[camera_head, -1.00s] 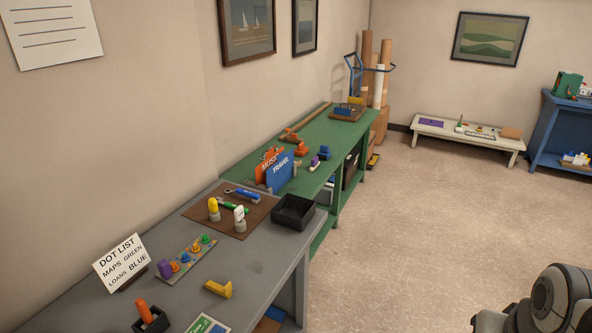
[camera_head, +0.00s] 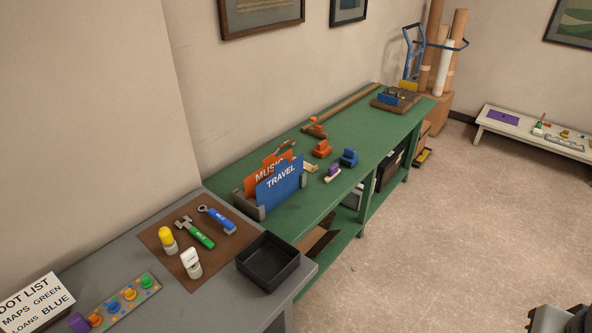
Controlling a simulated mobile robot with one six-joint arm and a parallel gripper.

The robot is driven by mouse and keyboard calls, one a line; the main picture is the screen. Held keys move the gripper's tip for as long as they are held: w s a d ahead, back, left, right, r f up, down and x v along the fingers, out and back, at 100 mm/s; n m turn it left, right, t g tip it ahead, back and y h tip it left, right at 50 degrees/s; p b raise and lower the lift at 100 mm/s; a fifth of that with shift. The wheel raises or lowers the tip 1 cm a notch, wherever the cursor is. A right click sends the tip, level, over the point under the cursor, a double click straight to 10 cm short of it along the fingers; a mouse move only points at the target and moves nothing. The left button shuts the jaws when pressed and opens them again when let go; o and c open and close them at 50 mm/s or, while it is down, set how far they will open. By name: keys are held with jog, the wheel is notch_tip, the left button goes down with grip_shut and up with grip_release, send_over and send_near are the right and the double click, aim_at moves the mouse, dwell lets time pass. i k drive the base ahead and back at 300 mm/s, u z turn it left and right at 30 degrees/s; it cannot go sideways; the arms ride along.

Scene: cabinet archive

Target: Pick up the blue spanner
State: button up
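The blue spanner (camera_head: 220,220) lies on a brown mat (camera_head: 229,243) on the grey table. It has a blue handle and a grey ring end pointing up-left. A green-handled tool (camera_head: 199,235) lies beside it on the left. My arm shows only as a dark part at the lower right corner. My gripper's fingers are not in view.
A black tray (camera_head: 243,264) stands right of the mat. Yellow-capped (camera_head: 167,240) and white-capped (camera_head: 191,263) bottles stand at the mat's front. Blue and orange signs (camera_head: 279,188) stand on the green bench (camera_head: 345,133) behind.

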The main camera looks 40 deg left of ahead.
aim_at(224, 221)
jog(key=i, duration=2.35)
jog(key=u, duration=0.7)
jog(key=k, duration=0.1)
jog(key=u, duration=3.2)
jog(key=i, duration=1)
jog(key=u, duration=0.1)
